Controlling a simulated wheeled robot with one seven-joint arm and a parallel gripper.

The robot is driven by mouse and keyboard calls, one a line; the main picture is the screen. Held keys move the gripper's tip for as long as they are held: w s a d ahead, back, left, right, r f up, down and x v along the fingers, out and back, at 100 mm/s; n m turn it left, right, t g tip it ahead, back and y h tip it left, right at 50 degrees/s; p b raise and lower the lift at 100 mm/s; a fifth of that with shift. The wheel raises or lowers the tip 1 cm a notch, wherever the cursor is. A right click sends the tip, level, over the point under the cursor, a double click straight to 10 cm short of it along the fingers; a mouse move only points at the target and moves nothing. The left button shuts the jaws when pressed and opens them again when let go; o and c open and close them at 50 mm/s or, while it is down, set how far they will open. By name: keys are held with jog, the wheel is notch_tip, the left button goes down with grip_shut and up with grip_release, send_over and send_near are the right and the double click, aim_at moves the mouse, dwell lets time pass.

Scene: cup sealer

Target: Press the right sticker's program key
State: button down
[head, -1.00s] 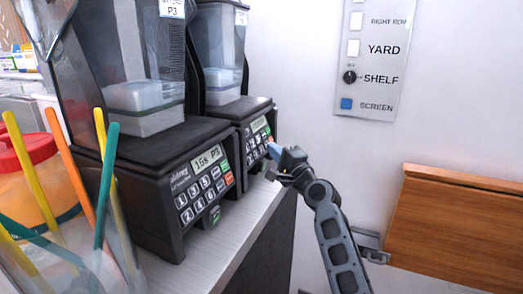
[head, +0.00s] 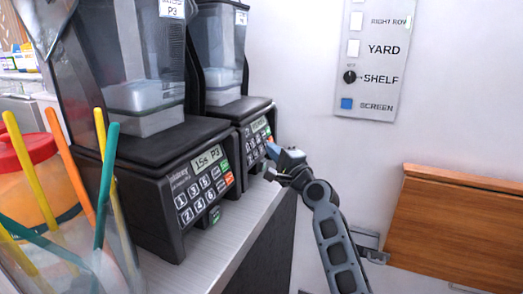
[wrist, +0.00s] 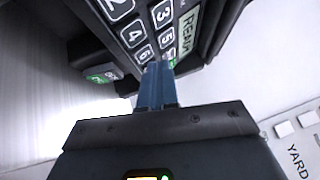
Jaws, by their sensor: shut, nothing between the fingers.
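Two black blenders stand side by side. The far right blender's keypad (head: 257,140) has numbered keys and a lit display (wrist: 188,32) that appears to read READY in the wrist view. Its jar has a small white sticker (head: 241,18), too small to read. The near left blender's jar sticker (head: 172,9) shows P3, and its display (head: 207,157) reads 15s P3. My gripper (head: 271,149) is shut and empty at the right blender's front. In the wrist view its blue fingertips (wrist: 157,68) are beside the key marked 6 (wrist: 145,54); I cannot tell whether they touch.
A clear container of coloured sticks (head: 75,240) and a red-lidded jar (head: 35,150) are at the left. The counter edge (head: 235,240) runs below the blenders. A wall switch panel (head: 375,60) and a folded wooden board (head: 455,230) are at the right.

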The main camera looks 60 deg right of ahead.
jog(key=shift+w, duration=0.25)
jog(key=shift+w+f, duration=0.15)
jog(key=shift+w, duration=0.2)
dwell(0.6)
dwell(0.4)
jog(key=shift+s+r, duration=0.2)
jog(key=shift+s, duration=0.55)
jog(key=shift+s, duration=0.15)
jog(key=s, duration=0.1)
jog(key=s+r, duration=0.1)
jog(key=s, duration=0.2)
jog(key=shift+s+d+r, duration=0.2)
jog(key=shift+s+r, duration=0.05)
jog(key=shift+r, duration=0.05)
dwell(0.5)
